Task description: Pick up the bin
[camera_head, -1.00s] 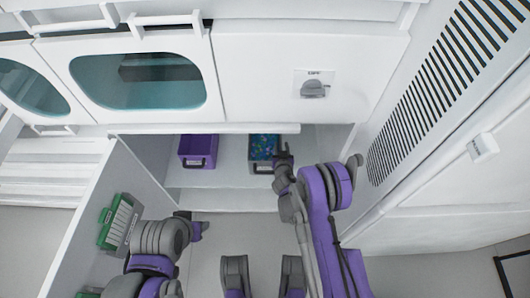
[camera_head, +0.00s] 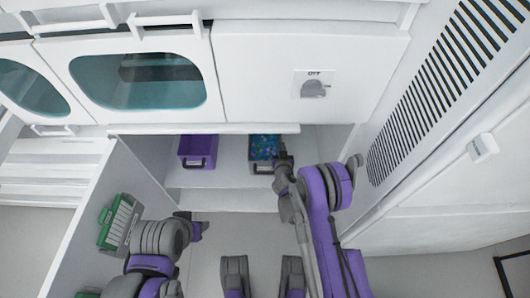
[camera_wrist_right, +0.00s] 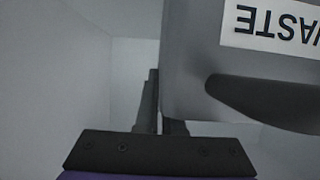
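A grey bin (camera_head: 264,154) with blue-green contents stands in the open lower cabinet, right of a purple bin (camera_head: 197,151). In the right wrist view a grey bin (camera_wrist_right: 190,75) fills the upper right, with a dark handle and an upside-down "WASTE" label. My right gripper (camera_head: 284,162) is at the grey bin's right side. In the wrist view its fingers (camera_wrist_right: 160,115) are close together at the bin's left edge. One finger is partly hidden by the bin, so a grip cannot be confirmed. My left gripper (camera_head: 198,228) is away from both bins, its fingers unclear.
The cabinet shelf (camera_head: 215,178) has bare room between the bins. An open door (camera_head: 95,220) with a green-and-white rack (camera_head: 120,222) stands at left. The cabinet's upper edge (camera_head: 205,129) overhangs the bins. A slatted wall panel (camera_head: 440,90) rises at right.

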